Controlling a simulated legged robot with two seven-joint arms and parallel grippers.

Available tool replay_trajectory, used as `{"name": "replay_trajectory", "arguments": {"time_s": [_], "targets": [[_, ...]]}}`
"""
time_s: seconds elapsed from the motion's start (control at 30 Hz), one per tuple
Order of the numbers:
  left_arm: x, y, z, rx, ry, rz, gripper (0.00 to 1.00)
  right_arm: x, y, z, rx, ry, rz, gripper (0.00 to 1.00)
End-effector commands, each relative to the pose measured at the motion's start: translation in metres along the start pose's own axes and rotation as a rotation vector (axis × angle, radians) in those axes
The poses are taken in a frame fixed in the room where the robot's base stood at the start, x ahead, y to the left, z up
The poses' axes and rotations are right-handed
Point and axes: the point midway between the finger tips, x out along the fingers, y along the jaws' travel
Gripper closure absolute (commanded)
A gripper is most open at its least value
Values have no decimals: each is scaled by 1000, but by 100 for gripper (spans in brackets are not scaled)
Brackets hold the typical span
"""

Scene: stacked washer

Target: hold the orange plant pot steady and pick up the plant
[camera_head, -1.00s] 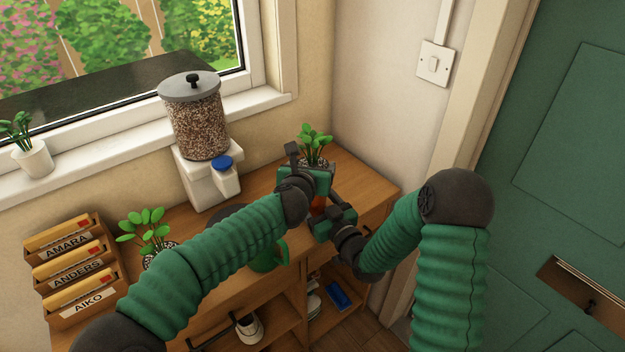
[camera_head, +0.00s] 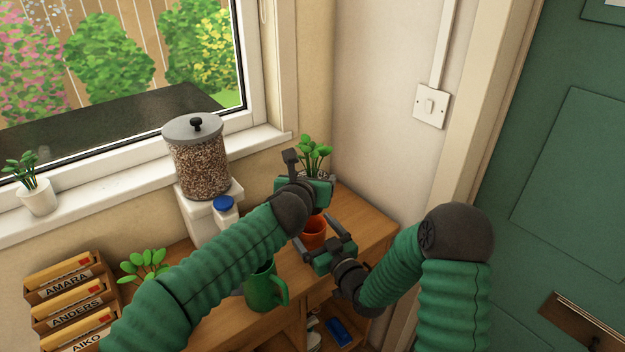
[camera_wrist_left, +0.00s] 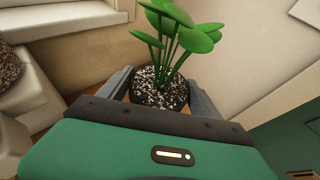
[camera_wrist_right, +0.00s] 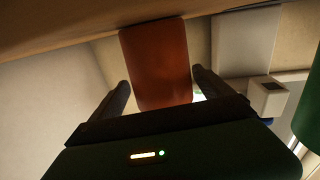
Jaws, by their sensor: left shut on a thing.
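The plant (camera_head: 314,152) has green leaves and a dark, speckled root ball (camera_wrist_left: 160,90). My left gripper (camera_head: 318,178) is shut on the root ball, with a finger on each side in the left wrist view. It holds the plant above and behind the orange plant pot (camera_head: 314,232). The pot stands upright on the wooden cabinet top, its open rim showing. My right gripper (camera_head: 316,236) has its fingers on both sides of the pot, which also fills the space between them in the right wrist view (camera_wrist_right: 158,65). Whether both fingers press on it is hard to tell.
Another plant (camera_head: 146,265), a letter rack (camera_head: 70,300) and a grain dispenser (camera_head: 200,165) are further left. The wall is close behind; the cabinet's right end (camera_head: 375,230) is clear.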

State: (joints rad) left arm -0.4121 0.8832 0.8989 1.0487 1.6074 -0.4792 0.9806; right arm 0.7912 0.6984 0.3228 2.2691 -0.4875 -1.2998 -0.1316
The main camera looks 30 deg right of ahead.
Motion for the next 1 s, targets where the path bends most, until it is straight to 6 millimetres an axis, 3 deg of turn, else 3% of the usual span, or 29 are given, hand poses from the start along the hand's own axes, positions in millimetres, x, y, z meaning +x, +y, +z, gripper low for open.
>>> {"name": "replay_trajectory", "arguments": {"time_s": [0.33,0.7,1.0], "targets": [[0,0,1,0,-2,0,79,-3,0,0,0,-1,0,5],[0,0,1,0,-2,0,79,-66,1,2,1,-2,1,5],[0,0,1,0,-2,-1,79,-75,1,2,1,-1,0,5]]}}
